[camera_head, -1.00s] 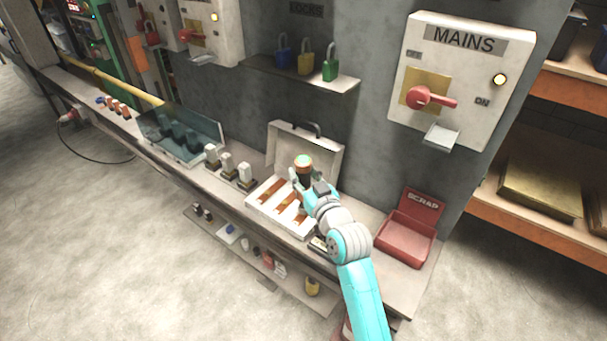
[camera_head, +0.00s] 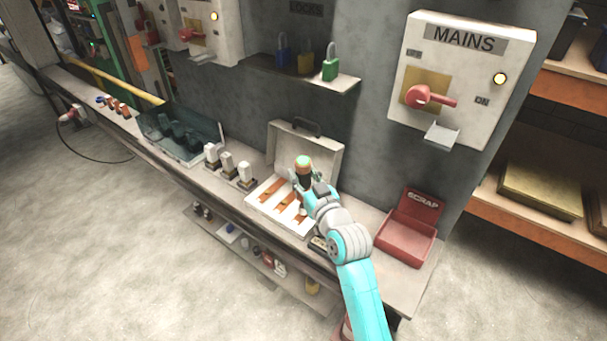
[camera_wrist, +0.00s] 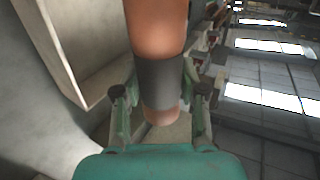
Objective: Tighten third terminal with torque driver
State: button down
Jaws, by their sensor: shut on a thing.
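My gripper (camera_head: 308,184) is shut on the torque driver (camera_head: 304,166), which stands roughly upright with its orange-and-green top above the fingers. In the wrist view, the driver (camera_wrist: 158,40) shows as an orange-brown handle with a dark grey band between my fingers (camera_wrist: 160,98). The open white terminal box (camera_head: 258,206) lies below, with its lid raised at the back. Copper-coloured strips (camera_head: 272,192) run across its inside. My gripper is over the right part of the box. The driver's tip and the terminal beneath it are hidden, so contact cannot be told.
A red scrap bin (camera_head: 406,240) stands to the right on the bench. Several white-topped blocks (camera_head: 228,166) and a dark clear-lidded case (camera_head: 182,140) are to the left. The grey wall carries a mains switch box (camera_head: 465,75) and a shelf (camera_head: 345,80) with padlocks.

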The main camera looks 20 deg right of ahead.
aim_at(304, 162)
jog(key=shift+f, duration=0.65)
dwell(1.9)
jog(key=shift+r, duration=3.2)
jog(key=shift+s, duration=0.1)
